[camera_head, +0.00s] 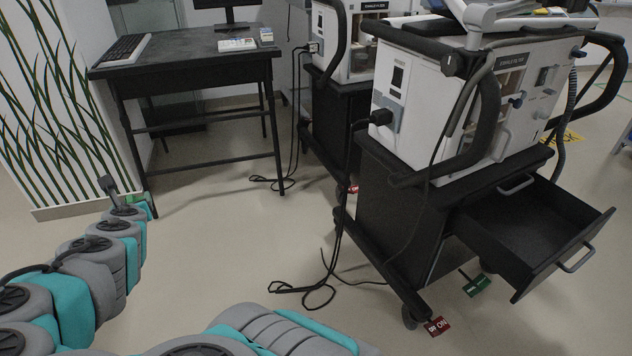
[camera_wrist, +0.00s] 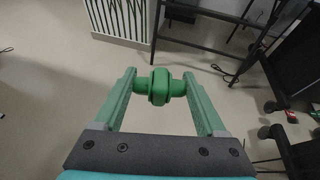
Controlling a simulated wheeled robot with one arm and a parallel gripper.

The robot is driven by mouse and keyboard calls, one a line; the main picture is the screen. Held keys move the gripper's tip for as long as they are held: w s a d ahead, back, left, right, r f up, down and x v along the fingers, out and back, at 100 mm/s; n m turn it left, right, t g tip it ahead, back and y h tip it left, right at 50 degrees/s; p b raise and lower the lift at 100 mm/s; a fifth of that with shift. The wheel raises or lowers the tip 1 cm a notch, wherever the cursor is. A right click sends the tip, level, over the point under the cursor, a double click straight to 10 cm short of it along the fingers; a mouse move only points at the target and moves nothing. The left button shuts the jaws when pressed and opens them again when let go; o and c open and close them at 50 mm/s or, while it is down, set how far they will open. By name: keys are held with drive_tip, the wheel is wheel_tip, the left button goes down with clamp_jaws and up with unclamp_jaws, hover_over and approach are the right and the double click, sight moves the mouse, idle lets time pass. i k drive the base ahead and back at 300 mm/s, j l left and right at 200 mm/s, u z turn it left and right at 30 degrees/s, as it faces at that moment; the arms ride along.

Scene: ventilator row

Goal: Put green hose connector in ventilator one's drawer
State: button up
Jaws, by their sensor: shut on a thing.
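In the wrist view my gripper (camera_wrist: 159,84) is shut on the green hose connector (camera_wrist: 159,88), a short piece with a thick ringed middle. It is clamped crosswise between the two green fingers, above the floor. In the head view my arm reaches away on the left, and the connector cannot be made out there. The nearer ventilator (camera_head: 510,85) is a white unit on a black cart at the right. The cart's black drawer (camera_head: 578,241) is pulled out and looks empty. I cannot read a number on the ventilator.
A second ventilator (camera_head: 325,42) stands behind, left of the nearer one. A dark table (camera_head: 190,52) with a keyboard (camera_head: 124,48) is at the back left. Black cables (camera_head: 318,290) lie on the floor by the nearer cart. Open floor lies between.

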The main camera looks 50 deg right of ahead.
sight(531, 230)
drive_tip(key=k+z, duration=0.15)
drive_tip(key=z, duration=0.25)
drive_tip(key=k+z, duration=0.2)
drive_tip(key=z, duration=0.25)
drive_tip(key=k+z, duration=0.15)
drive_tip(key=z, duration=0.25)
drive_tip(key=k+l+z, duration=0.15)
drive_tip(key=z, duration=0.3)
drive_tip(key=k+z, duration=0.3)
drive_tip(key=l+z, duration=0.25)
drive_tip(key=k+j, duration=0.05)
drive_tip(key=j, duration=0.05)
